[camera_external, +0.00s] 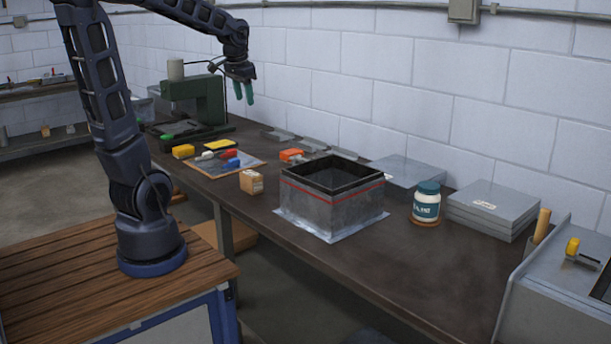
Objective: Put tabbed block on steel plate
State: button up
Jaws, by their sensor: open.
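My gripper (243,92) hangs in the air near the white wall, above the back of the bench, with its teal fingers pointing down, apart and empty. A small tan-orange block (251,182) stands on the bench left of the square metal duct; it may be the tabbed block, but its tabs are too small to make out. A flat grey steel plate (408,168) lies at the back of the bench against the wall, partly hidden by the duct. Its visible top is bare. My gripper is well above and behind the block, touching nothing.
The open-topped duct (332,208) with a red line stands mid-bench on a metal sheet. A teal-lidded jar (426,203) and stacked grey plates (492,208) are to the right. A tool board (212,164) and green machine (196,100) are left. The front right bench is clear.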

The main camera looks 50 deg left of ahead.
jog(key=s+d+t, duration=0.1)
jog(key=s+d, duration=0.4)
jog(key=s, duration=0.3)
jog(key=s+d+t+h, duration=0.1)
jog(key=s+d, duration=0.3)
jog(key=s, duration=0.4)
jog(key=shift+s+d+f, duration=0.35)
jog(key=shift+d+f, duration=0.05)
jog(key=shift+f, duration=0.05)
